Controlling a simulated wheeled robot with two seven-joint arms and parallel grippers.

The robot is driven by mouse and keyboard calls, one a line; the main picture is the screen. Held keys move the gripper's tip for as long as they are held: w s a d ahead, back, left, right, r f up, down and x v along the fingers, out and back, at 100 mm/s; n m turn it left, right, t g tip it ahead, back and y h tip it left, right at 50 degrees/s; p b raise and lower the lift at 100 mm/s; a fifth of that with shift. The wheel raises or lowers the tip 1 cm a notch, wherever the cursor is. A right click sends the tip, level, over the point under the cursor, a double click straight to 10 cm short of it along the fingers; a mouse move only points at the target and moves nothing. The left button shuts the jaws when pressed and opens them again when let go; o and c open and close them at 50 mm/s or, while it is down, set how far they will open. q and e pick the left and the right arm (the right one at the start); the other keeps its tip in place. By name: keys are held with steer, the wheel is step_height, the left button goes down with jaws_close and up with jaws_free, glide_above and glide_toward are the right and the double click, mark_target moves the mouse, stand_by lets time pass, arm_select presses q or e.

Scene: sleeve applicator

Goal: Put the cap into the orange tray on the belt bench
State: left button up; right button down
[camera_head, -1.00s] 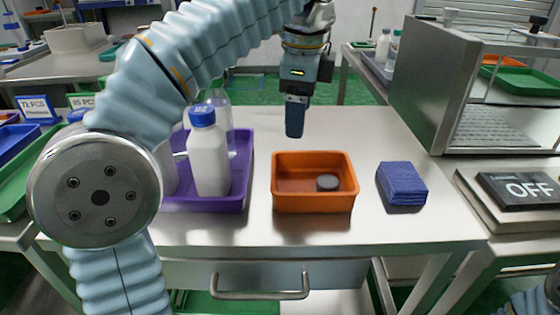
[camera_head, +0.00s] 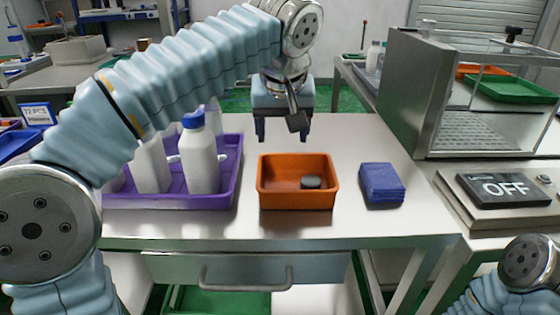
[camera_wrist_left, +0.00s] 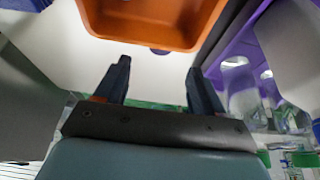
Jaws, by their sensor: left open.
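The orange tray (camera_head: 297,201) stands on the steel bench. A dark grey round cap (camera_head: 311,182) lies flat inside it, towards its right side. My left gripper (camera_head: 283,130) is behind and above the tray, pointing down, with its two dark fingers apart and nothing between them. In the left wrist view the open fingers (camera_wrist_left: 158,66) show below the orange tray (camera_wrist_left: 150,38), apart from it. The cap cannot be made out in that view. My right gripper is out of view.
A purple tray (camera_head: 229,195) with white bottles, one blue-capped (camera_head: 201,165), stands left of the orange tray. A folded blue cloth (camera_head: 382,184) lies to its right. A steel machine (camera_head: 420,90) and an OFF sign (camera_head: 505,189) are further right. The bench front is clear.

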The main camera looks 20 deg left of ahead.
mark_target(296, 180)
arm_select(q)
steer(key=x, duration=0.7)
steer(key=shift+s+f, duration=0.1)
steer(key=shift+s, duration=0.1)
steer(key=shift+w+a+f, duration=0.1)
steer(key=shift+w+f, duration=0.05)
steer(key=shift+w, duration=0.05)
steer(key=c, duration=1.2)
